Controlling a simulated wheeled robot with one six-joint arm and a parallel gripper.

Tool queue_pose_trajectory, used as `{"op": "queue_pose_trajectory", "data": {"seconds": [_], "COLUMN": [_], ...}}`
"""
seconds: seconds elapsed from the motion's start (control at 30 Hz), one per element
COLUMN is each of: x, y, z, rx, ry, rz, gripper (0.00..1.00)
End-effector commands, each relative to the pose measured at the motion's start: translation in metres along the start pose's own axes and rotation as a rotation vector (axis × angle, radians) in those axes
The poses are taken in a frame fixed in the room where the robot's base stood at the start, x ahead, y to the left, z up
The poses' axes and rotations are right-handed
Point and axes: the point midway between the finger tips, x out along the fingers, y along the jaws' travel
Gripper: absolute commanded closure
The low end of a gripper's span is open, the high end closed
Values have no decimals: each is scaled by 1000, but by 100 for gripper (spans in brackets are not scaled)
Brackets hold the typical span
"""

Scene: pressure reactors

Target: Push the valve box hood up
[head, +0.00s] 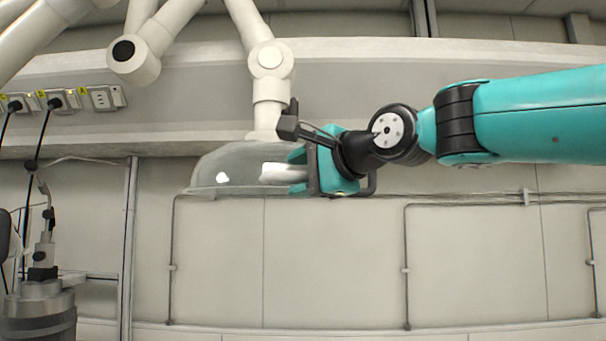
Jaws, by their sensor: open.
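A clear, dome-shaped hood (222,167) hangs from a white jointed arm (268,85) at the middle of the head view. I cannot tell for certain whether this is the valve box hood; no other hood shows. My teal gripper (293,173) is at the hood's right side, fingers pointing left. It is open, and its fingertips overlap the hood's right edge in the picture. A pale, bright part shows between the fingers. I cannot tell whether the fingers touch the hood. My gripper hides the hood's right end.
White sockets (103,98) with black plugs sit on the left wall ledge. A metal vessel (40,312) with fittings stands at lower left. Thin pipes (406,270) run along the wall panels. The space below the hood looks clear.

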Motion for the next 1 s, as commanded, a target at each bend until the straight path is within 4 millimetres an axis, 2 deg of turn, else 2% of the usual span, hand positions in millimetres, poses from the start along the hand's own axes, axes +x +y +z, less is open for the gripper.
{"op": "queue_pose_trajectory", "data": {"seconds": [0.17, 0.27, 0.7, 0.8, 1.0], "x": [-8, -24, -135, -153, -170], "y": [2, 4, 2, 1, 0], "z": [0, -1, -3, -2, -1], "rx": [1, 0, -2, -1, 0], "ry": [0, 2, 8, 7, 3], "rz": [0, -2, -4, -3, -1], "gripper": [54, 54, 54, 54, 54]}}
